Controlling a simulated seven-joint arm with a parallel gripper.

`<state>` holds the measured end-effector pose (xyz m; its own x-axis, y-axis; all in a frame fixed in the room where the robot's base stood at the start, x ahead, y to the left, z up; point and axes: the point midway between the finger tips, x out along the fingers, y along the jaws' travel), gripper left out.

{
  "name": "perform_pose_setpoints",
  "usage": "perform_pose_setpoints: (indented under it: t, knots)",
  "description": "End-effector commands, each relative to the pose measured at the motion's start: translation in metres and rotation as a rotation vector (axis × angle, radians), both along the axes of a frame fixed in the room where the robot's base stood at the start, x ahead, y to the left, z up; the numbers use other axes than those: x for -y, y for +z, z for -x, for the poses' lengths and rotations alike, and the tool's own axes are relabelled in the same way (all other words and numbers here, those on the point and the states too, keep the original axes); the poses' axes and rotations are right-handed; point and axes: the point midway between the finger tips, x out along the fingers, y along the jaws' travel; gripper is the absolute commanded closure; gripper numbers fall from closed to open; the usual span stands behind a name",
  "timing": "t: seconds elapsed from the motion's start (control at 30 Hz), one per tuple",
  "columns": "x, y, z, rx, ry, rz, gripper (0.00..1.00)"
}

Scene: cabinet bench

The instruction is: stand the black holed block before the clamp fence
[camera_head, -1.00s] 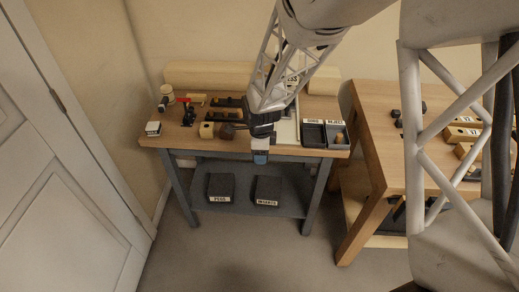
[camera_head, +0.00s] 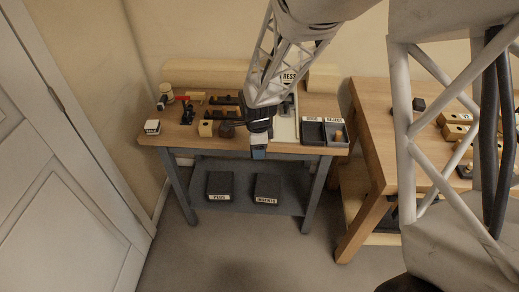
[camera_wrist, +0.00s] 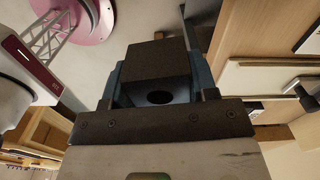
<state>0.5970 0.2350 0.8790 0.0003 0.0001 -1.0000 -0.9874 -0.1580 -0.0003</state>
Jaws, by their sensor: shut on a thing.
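The black holed block (camera_wrist: 156,62) is between the blue fingers of my gripper (camera_wrist: 157,78) in the wrist view, with its dark round hole facing the camera. In the head view my gripper (camera_head: 259,152) hangs at the front edge of the left bench, and the block in it cannot be made out. A red-handled clamp (camera_head: 184,108) stands on the left part of that bench. Dark bars (camera_head: 226,100) lie to its right; I cannot tell which part is the fence. My gripper is to the right of the clamp and nearer the front edge.
A wooden block (camera_head: 206,128) and a dark rounded object (camera_head: 227,129) sit left of my gripper. Grey trays (camera_head: 313,133) stand at the bench's right end. A white box (camera_head: 152,127) is at its left end. Two black bins (camera_head: 220,185) are on the lower shelf. A second bench (camera_head: 376,150) is at right.

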Motion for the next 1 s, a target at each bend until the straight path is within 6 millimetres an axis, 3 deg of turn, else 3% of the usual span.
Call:
perform_pose_setpoints:
  t: [1.0]
  knots:
    - [-0.071, 0.014, -0.095, -0.001, 1.113, 0.000, 0.70]
